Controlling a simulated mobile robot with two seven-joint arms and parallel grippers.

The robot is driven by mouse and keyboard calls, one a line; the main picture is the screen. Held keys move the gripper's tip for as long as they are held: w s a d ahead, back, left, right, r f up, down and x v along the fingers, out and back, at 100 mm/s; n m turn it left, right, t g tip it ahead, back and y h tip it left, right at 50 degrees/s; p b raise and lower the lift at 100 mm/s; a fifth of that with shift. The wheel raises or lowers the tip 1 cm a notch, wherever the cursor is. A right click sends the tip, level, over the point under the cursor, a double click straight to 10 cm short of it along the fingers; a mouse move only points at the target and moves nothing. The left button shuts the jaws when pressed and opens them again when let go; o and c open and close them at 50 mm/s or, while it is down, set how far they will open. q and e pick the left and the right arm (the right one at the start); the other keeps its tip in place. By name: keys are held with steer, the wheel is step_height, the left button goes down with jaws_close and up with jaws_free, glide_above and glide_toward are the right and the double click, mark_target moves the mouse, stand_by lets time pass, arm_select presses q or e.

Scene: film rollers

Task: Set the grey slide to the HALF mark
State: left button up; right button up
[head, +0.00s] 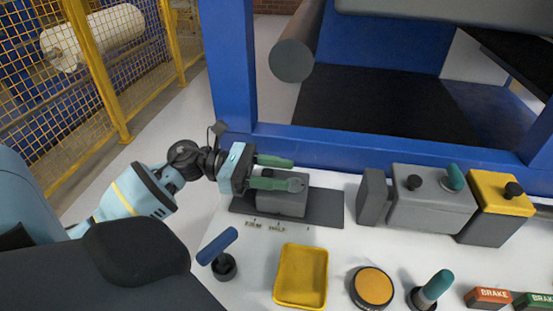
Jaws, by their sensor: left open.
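The grey slide (282,208) is a grey block on a dark flat track (328,205) on the white bench top. Small tick marks and lettering run along the front of the track; one word looks like HALF (277,228). The block stands about mid-track, but I cannot tell which mark it lines up with. My left gripper (288,174) comes in from the left with its two green fingers open, one behind the other, over the top of the slide. The fingers hide part of its top, and I cannot tell whether they touch it. My right gripper is not in view.
Grey boxes (430,210) and a yellow-topped box (500,195) stand to the right. In front are a blue-handled lever (217,246), a yellow tray (301,276), an orange button (372,287) and a teal-handled lever (437,285). A blue machine frame (340,146) rises behind.

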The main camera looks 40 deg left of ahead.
arm_select(q)
steer(key=b+v, duration=0.1)
steer(key=v, duration=0.5)
steer(key=shift+s+a, duration=0.45)
steer(key=shift+a, duration=0.2)
steer(key=shift+a, duration=0.1)
